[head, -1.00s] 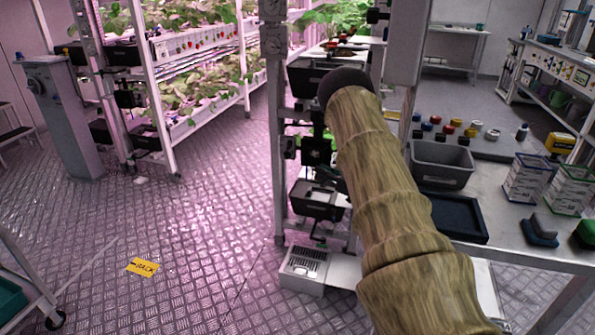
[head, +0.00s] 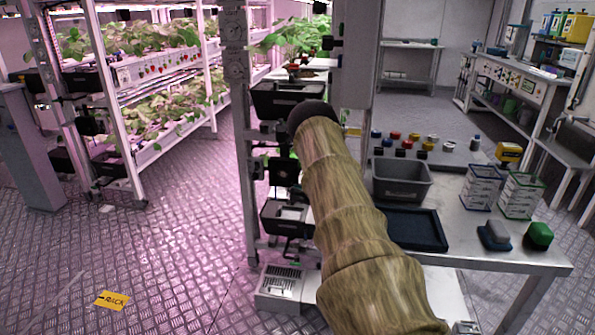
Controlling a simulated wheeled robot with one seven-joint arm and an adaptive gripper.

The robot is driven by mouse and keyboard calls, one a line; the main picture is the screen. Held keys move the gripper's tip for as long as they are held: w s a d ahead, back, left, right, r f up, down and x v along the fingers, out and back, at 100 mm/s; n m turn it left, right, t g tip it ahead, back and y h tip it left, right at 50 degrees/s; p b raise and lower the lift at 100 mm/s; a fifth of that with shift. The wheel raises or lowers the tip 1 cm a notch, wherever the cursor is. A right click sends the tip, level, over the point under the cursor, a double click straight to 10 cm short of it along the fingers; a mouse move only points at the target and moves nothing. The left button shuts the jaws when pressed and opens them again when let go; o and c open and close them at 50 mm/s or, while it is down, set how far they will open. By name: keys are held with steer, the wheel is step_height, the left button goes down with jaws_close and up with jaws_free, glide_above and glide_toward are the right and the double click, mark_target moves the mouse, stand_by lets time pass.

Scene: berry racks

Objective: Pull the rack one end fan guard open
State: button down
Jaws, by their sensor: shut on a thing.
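The near rack's end post (head: 240,140) stands upright left of my arm. Dark fittings are mounted beside it, among them a small black square piece (head: 284,172) at mid height. I cannot tell whether this is the fan guard. My arm, in a brown wood-patterned sleeve, reaches up and away across the middle, ending in a dark rounded joint against the rack end. My gripper is hidden beyond this joint, so its fingers and whatever they touch do not show.
Black bins (head: 287,98) hang on the rack end. A bench with a grey bin (head: 402,182), dark tray (head: 415,228) and several coloured caps stands close right of my arm. A vented white box (head: 281,288) sits on the floor. The left aisle floor is open.

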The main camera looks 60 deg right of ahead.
steer(key=c, duration=1.3)
jaws_free()
steer(key=shift+w, duration=0.15)
